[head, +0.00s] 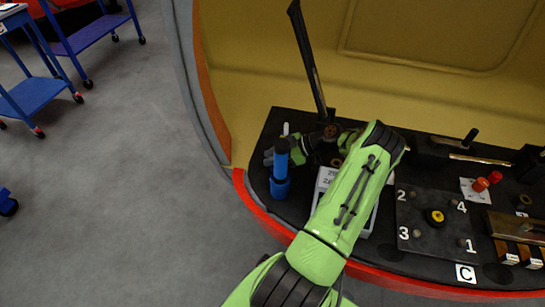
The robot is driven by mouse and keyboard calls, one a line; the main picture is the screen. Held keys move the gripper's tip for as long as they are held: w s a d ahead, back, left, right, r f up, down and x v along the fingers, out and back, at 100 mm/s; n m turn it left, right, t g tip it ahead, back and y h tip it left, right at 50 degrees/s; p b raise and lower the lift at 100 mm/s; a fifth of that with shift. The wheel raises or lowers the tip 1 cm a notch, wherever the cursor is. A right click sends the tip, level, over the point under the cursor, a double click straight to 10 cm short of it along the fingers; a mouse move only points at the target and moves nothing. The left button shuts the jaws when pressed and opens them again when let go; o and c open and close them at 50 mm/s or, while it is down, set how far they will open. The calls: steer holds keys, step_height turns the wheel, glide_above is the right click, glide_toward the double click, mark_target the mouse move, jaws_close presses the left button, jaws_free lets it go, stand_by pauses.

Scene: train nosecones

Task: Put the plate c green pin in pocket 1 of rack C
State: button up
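The dark plate (425,245) marked 1 to 4 lies at the right, with a white "C" label (466,273) at its front. Its pocket 1 (462,243) is at the front right corner, beside the white "1". Small dull round spots show beside the numbers; I cannot tell whether they are pins or empty holes. A yellow and black knob (435,217) stands mid-plate. My green arm crosses the middle of the view. My gripper (269,157) is at the back left of the black bench, partly behind a blue cylinder. Its fingers are too small and hidden to read. I cannot make out the green pin.
The blue cylinder (281,160) stands upright at the bench's left end. A tall black lever (310,60) rises behind it. A white printed panel (326,180) lies partly under my arm. Red cylinders (487,181) and a brown block (510,226) are at the right.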

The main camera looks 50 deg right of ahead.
steer(key=o, duration=0.3)
steer(key=shift+r, duration=0.15)
steer(key=p+v, duration=0.3)
steer(key=v, duration=0.9)
steer(key=w+a+r+m+g+h, duration=0.1)
steer(key=w+a+r+g, duration=0.3)
steer(key=w+a+r, duration=0.6)
steer(key=w+a+r+g+h, duration=0.25)
steer(key=a+r+g, duration=0.2)
steer(key=a, duration=0.85)
steer(key=s+a+r+m+t+h, duration=0.1)
steer(key=s+a+r, duration=0.25)
steer(key=a, duration=0.25)
steer(key=s+a+r+m+h, duration=0.2)
steer(key=a+r, duration=0.2)
steer(key=a, duration=0.3)
steer(key=s+a+m+t, duration=0.1)
steer(key=s, duration=0.3)
steer(key=s+a+m+t, duration=0.1)
steer(key=s, duration=0.2)
steer(key=s+a+t, duration=0.1)
steer(key=s, duration=0.3)
steer(key=shift+s+a+m, duration=0.25)
steer(key=shift+s+m, duration=0.1)
steer(key=shift+m, duration=0.05)
